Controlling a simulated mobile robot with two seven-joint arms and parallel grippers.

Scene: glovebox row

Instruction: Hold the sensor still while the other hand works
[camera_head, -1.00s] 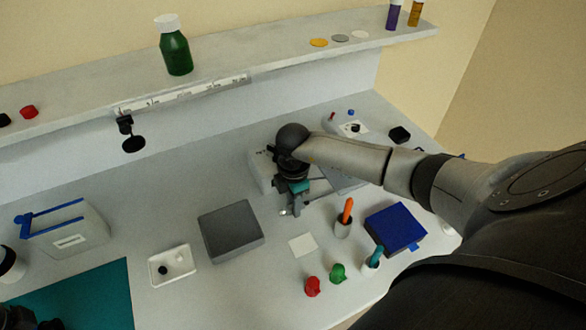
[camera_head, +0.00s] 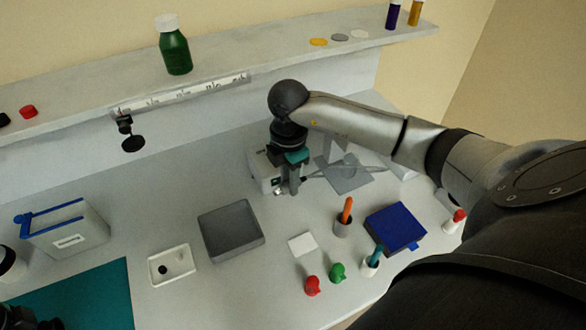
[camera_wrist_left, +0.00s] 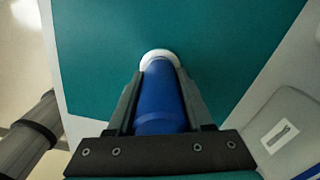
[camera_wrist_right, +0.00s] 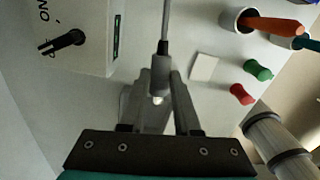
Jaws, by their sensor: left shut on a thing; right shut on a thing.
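My left gripper (camera_wrist_left: 160,90) is shut on a blue cylinder (camera_wrist_left: 161,103), which seems to be the sensor. Its far end has a white ring (camera_wrist_left: 158,56), over the teal mat (camera_wrist_left: 110,60). In the head view only dark parts of the left gripper show at the bottom left corner. My right gripper (camera_head: 288,187) is shut on a grey cable plug (camera_wrist_right: 160,66), its cable running away up the right wrist view. The plug is beside a pale instrument box (camera_head: 262,172); the box's black switch (camera_wrist_right: 63,42) shows in the right wrist view. Contact between plug and box cannot be told.
A grey box (camera_head: 231,230), a white tray (camera_head: 172,265) and a white card (camera_head: 302,244) lie in front of the instrument. A shelf (camera_head: 230,75) overhangs the bench.

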